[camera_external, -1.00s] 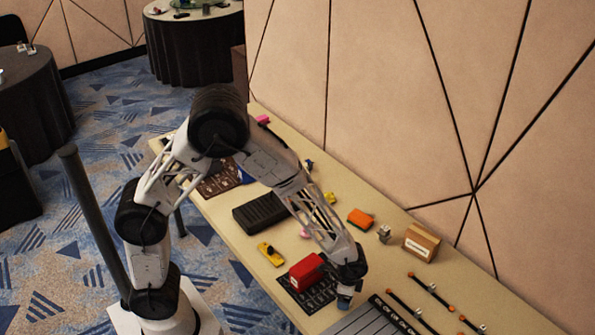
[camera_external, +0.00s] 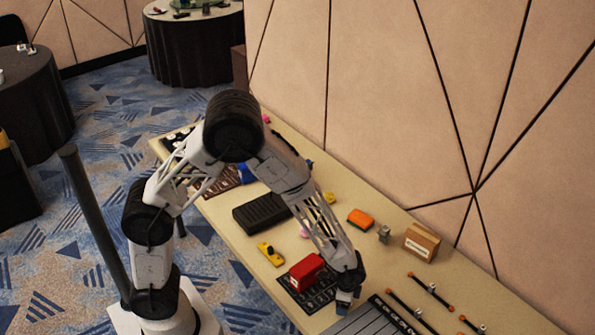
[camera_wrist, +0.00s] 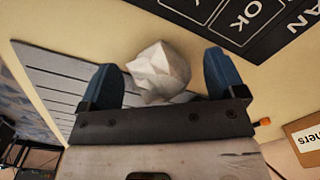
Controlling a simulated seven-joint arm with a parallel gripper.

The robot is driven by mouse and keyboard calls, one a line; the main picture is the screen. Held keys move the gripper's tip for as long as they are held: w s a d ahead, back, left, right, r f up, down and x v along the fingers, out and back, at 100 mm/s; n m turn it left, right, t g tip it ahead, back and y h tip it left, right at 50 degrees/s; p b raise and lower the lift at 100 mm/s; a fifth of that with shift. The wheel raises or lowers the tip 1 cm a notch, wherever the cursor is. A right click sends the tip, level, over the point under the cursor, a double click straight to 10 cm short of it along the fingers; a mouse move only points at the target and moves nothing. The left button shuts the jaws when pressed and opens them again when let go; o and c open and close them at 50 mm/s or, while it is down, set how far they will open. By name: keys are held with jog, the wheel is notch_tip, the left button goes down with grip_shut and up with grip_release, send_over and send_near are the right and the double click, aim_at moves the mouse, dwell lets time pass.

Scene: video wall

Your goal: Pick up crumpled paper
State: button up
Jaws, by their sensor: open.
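The crumpled paper (camera_wrist: 160,74) is a whitish faceted ball in the wrist view. It sits between the two blue fingers of my gripper (camera_wrist: 163,68), with a gap to the right finger and little or no visible gap to the left one. I cannot tell whether it touches a finger. My gripper is open. In the external view my gripper (camera_external: 346,296) is low over the table's near part, just right of the red box.
A black lettered mat (camera_wrist: 245,22) and a grey slatted panel (camera_wrist: 55,85) flank the paper. A red box (camera_external: 306,271) stands close left of my gripper. A cardboard box (camera_external: 421,242), an orange block (camera_external: 360,219) and orange-tipped rods (camera_external: 430,291) lie to the right.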

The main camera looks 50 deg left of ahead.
jog(key=c, duration=1)
jog(key=shift+r, duration=0.15)
jog(key=shift+r, duration=0.8)
jog(key=shift+s+r, duration=0.1)
jog(key=shift+r, duration=0.8)
jog(key=s+a, duration=0.2)
jog(key=s, duration=0.2)
jog(key=s+a+r, duration=0.1)
jog(key=s+a, duration=0.2)
jog(key=s, duration=0.2)
jog(key=s+a, duration=0.2)
jog(key=s, duration=0.2)
jog(key=shift+s+a+r, duration=0.15)
jog(key=shift+s+a, duration=0.25)
